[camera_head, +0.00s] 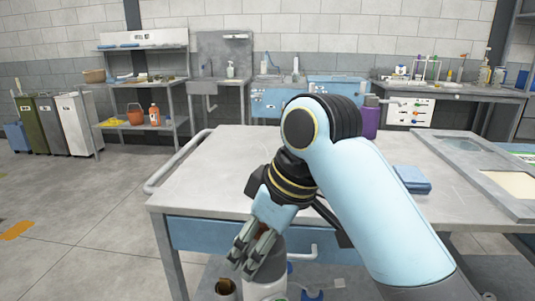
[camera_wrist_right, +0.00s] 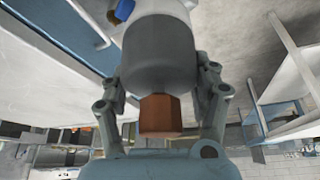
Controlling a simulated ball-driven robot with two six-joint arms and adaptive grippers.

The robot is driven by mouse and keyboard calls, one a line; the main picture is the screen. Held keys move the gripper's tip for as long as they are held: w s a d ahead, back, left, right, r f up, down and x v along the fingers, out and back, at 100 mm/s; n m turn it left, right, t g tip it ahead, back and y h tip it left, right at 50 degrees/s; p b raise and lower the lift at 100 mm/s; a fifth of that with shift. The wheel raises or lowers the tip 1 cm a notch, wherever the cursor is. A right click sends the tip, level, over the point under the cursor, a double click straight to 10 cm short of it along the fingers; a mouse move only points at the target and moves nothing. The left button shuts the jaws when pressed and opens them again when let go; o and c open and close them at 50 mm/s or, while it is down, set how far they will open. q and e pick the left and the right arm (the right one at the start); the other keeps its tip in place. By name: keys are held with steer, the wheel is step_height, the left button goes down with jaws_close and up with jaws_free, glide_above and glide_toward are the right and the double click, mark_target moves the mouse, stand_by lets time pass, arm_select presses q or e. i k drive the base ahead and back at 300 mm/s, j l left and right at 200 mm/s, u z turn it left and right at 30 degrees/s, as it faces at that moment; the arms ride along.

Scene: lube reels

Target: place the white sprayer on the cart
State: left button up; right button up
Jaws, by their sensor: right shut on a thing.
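The white sprayer (camera_head: 266,290) is in my right gripper (camera_head: 254,250), low in front of the cart in the head view. Only part of its white body and grey upper part shows there; the rest is cut off by the frame's bottom. In the right wrist view the gripper's fingers (camera_wrist_right: 160,100) are shut on either side of the sprayer's grey part (camera_wrist_right: 160,55), with a copper-brown tip (camera_wrist_right: 160,115) between them. My left gripper is not in view.
A blue folded item (camera_head: 412,179) and a purple container (camera_head: 370,122) are on the right part of the top, near a framed tray (camera_head: 470,160). The left part of the top is clear. A brown cup-like thing (camera_head: 226,288) is low beside the sprayer.

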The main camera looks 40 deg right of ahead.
mark_target(249, 135)
steer(key=i+j+u, duration=0.2)
steer(key=u, duration=0.15)
steer(key=i+j+u, duration=0.1)
steer(key=i+u, duration=0.65)
steer(key=i+z, duration=0.25)
steer(key=i, duration=0.25)
steer(key=i+j+z, duration=0.25)
steer(key=i, duration=0.25)
steer(key=i+l+z, duration=0.1)
steer(key=i+z, duration=0.55)
steer(key=z, duration=0.15)
steer(key=i+z, duration=0.35)
steer(key=i+j+z, duration=0.25)
steer(key=z, duration=0.15)
